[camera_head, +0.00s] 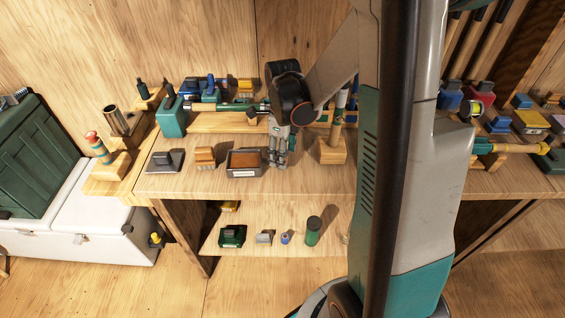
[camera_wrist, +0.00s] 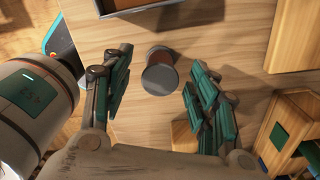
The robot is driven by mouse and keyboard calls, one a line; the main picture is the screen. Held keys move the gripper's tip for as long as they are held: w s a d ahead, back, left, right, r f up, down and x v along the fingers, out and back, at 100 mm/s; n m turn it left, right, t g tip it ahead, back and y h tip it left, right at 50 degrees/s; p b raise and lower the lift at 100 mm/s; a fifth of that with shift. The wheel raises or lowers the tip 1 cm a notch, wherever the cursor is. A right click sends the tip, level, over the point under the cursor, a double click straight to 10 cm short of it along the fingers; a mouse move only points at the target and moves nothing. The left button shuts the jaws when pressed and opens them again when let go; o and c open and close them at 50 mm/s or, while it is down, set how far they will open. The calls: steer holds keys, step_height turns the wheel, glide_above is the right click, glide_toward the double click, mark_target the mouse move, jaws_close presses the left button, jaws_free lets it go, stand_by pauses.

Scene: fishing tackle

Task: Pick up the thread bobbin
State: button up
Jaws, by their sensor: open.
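A small upright cylinder with a grey top and a reddish-brown side, likely the thread bobbin (camera_wrist: 159,78), stands on the wooden bench top in the wrist view. My gripper (camera_wrist: 158,92) is open, with one teal-padded finger to the left of the cylinder and one to the right. Neither finger visibly touches it. In the head view my gripper (camera_head: 280,152) points down at the bench just right of a brown open box, and I cannot make out the bobbin there behind the fingers.
The brown box (camera_head: 245,163) with a white label is close on the left. A wooden stand (camera_head: 332,153) is close on the right. A fishing rod (camera_head: 225,107) lies behind. Wooden blocks also stand at the right in the wrist view (camera_wrist: 296,40). The bench's front edge is near.

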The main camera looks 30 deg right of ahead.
steer(key=shift+f, duration=0.4)
steer(key=shift+r, duration=0.1)
steer(key=c, duration=1.1)
